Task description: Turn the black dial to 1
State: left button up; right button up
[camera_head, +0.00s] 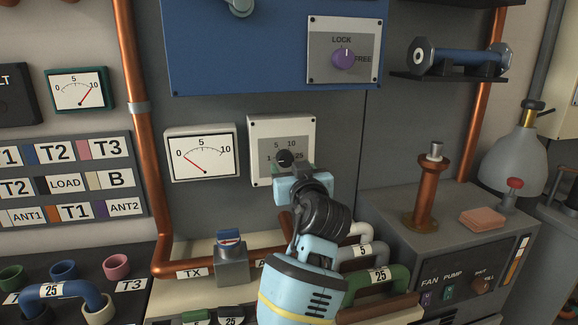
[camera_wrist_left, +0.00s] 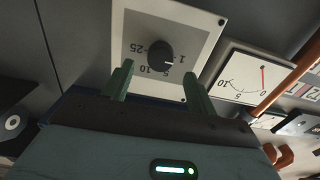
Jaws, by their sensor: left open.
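The black dial (camera_head: 285,158) is on a light square panel (camera_head: 256,127) marked 1, 5, 10 and 25. It also shows in the left wrist view (camera_wrist_left: 160,54), where the panel is upside down. A pale mark on the dial there seems to point toward the 1. My left gripper (camera_head: 293,171) is in front of the panel's lower part, just below the dial in the head view. In the left wrist view its two green fingers (camera_wrist_left: 160,72) are apart, one to each side below the dial, and hold nothing. Contact with the dial cannot be told. My right gripper is not in view.
A white gauge (camera_head: 201,153) hangs left of the panel. Above is a blue panel with a purple LOCK/FREE knob (camera_head: 343,58). A copper pipe (camera_head: 136,150) runs down at left. Coloured pipe handles and a block with a blue top (camera_head: 231,258) are below.

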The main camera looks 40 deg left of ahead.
pick_arm(q)
jog(key=v, duration=0.3)
jog(key=shift+s+d, duration=0.25)
dwell(0.4)
